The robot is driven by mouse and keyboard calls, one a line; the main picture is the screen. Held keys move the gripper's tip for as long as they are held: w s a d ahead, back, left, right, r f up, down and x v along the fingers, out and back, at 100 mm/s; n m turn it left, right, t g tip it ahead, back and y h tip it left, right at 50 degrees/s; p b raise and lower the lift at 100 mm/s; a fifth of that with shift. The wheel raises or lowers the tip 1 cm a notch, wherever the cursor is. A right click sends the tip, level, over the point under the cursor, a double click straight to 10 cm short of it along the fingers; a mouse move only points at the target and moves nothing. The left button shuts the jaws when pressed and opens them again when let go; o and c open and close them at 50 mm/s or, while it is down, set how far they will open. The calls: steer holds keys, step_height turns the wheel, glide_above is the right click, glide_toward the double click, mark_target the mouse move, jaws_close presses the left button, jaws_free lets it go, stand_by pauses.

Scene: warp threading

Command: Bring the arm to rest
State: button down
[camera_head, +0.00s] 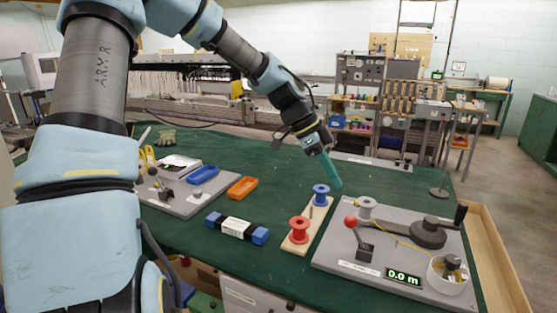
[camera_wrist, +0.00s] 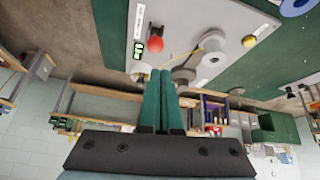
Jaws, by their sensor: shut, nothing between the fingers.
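My arm (camera_head: 92,75) reaches from the left over the green table (camera_head: 190,235). My gripper (camera_head: 337,184) has teal fingers pressed together and is empty. It hangs above the table behind the spools, left of the grey winding board. In the wrist view the shut fingers (camera_wrist: 158,73) point up the picture toward the winding board (camera_wrist: 150,10), with nothing between them.
The winding board (camera_head: 335,245) carries a red-knobbed lever (camera_head: 350,221), a grey spool (camera_head: 366,208) and a display reading 0.0 m. Beside it stand a red spool (camera_head: 299,231) and a blue spool (camera_head: 321,195).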

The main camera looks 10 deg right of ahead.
steer(key=a+f+n+t+y, duration=0.4)
steer(key=a+n, duration=0.7)
steer(key=a, duration=0.7)
steer(key=s+a+n+t+y, duration=0.1)
steer(key=s+a+n, duration=0.2)
steer(key=a+n, duration=0.8)
steer(key=a, duration=0.4)
steer(key=shift+s+a+n, duration=0.2)
steer(key=shift+a+n, duration=0.1)
steer(key=shift+a, duration=0.1)
